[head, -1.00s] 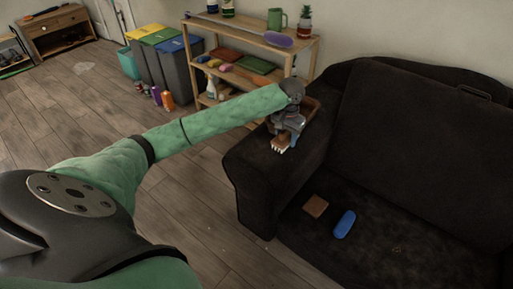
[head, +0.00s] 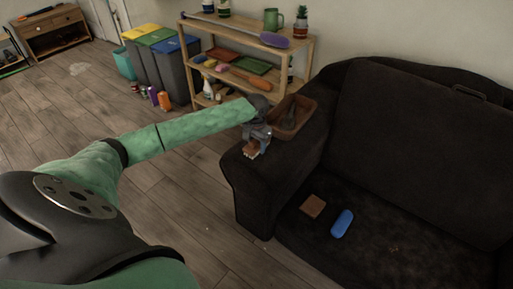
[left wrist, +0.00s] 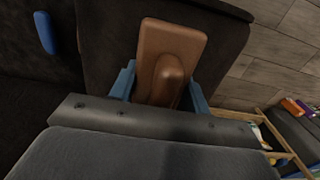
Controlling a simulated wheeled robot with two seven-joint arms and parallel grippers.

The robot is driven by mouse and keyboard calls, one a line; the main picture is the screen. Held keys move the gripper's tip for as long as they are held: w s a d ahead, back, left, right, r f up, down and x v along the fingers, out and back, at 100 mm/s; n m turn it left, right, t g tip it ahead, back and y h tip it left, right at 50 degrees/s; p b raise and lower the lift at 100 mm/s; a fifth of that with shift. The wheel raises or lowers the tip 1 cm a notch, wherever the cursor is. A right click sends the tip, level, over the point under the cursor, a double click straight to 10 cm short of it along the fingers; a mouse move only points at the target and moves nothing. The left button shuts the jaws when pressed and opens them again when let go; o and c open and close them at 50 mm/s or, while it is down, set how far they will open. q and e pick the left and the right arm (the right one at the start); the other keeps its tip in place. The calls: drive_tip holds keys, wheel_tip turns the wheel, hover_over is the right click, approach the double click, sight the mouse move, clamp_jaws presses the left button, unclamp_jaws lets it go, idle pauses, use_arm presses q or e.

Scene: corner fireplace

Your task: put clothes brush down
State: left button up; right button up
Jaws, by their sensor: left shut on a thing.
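The clothes brush (head: 251,149) is a brown wooden brush with pale bristles. My left gripper (head: 256,141) is shut on it, over the front part of the dark sofa's left armrest (head: 255,181). In the left wrist view the brush (left wrist: 172,50) shows its brown wooden back and raised grip between the blue fingers of my left gripper (left wrist: 165,88). The dark armrest lies behind it; I cannot tell whether the brush touches it. My right gripper is not in view.
A brown tray (head: 306,128) with a dark object in it sits on the armrest behind my gripper. A blue case (head: 342,223) and a brown square (head: 313,206) lie on the seat. A wooden shelf (head: 300,48) and bins (head: 178,68) stand behind.

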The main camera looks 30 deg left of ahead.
use_arm(q)
drive_tip(key=shift+f, duration=0.9)
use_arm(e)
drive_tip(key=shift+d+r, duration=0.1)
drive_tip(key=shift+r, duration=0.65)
use_arm(q)
drive_tip(key=shift+f, duration=0.15)
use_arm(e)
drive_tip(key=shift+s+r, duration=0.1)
use_arm(q)
drive_tip(key=o, duration=0.9)
drive_tip(key=shift+o, duration=0.2)
wheel_tip(320, 180, up, 11)
drive_tip(key=shift+f, duration=0.1)
drive_tip(key=shift+r, duration=0.75)
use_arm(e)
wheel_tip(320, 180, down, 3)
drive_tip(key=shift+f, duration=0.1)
